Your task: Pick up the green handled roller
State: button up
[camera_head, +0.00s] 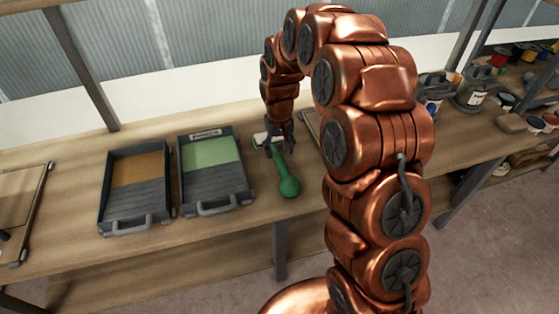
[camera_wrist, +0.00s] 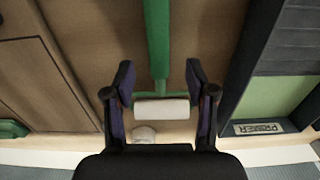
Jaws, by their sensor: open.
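The green handled roller (camera_head: 286,181) lies on the wooden bench in the head view, its rounded handle end towards the front edge. Its pale roller head is partly hidden by my gripper (camera_head: 273,143). In the wrist view the green handle (camera_wrist: 158,45) runs down from the top to a white roller head (camera_wrist: 162,109). My gripper (camera_wrist: 161,88) is open, with one finger on each side of the roller's lower shaft and head. The fingers appear apart from the roller, though the height between them cannot be told.
A tray with green paint (camera_head: 212,176) stands left of the roller, and its label shows in the wrist view (camera_wrist: 258,128). A tray with brown contents (camera_head: 133,196) is farther left. A wooden panel (camera_wrist: 35,85) lies on the roller's other side. Cans (camera_head: 472,88) stand at right.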

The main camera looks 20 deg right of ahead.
aim_at(280, 159)
jog(key=shift+f+p, duration=1.25)
jog(key=shift+f, duration=1.35)
grip_shut()
